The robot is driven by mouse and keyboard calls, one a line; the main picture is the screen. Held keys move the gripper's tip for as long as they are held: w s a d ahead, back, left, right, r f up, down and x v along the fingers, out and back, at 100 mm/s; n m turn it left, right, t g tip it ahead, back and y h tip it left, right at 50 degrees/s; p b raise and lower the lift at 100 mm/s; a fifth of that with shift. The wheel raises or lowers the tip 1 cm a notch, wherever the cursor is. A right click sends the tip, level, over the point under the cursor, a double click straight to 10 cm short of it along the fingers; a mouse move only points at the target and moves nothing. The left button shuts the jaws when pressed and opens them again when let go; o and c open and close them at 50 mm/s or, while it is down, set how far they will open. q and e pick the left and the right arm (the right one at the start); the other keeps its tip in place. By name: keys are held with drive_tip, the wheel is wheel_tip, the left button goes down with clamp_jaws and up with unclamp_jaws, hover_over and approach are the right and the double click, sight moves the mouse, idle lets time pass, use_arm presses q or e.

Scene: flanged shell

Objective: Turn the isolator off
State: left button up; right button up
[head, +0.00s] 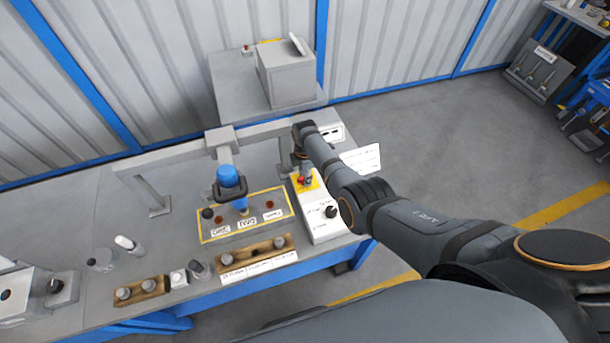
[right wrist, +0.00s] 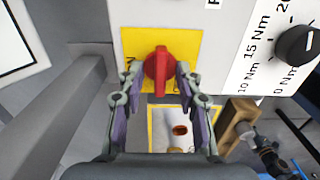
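The isolator is a red rotary handle (right wrist: 159,73) on a yellow plate (right wrist: 187,42), fixed to a pale control box (head: 323,220). In the right wrist view the handle points up and down the picture. Lettering on the plate is mostly hidden by the fingers. My right gripper (right wrist: 158,70) is open, with one finger on each side of the handle. A small gap shows on both sides, so it does not appear to grip it. In the head view my right gripper (head: 307,171) is at the box's back end, over the yellow plate. My left gripper is not in view.
A black dial (head: 331,211) with Nm marks is on the same box. To the left stand a yellow-edged panel (head: 245,227) with a blue tool (head: 230,178) above it, and wooden blocks (head: 258,252). A grey frame (head: 190,151) spans behind.

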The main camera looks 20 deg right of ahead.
wheel_tip(320, 180, up, 12)
idle(0.5)
idle(0.3)
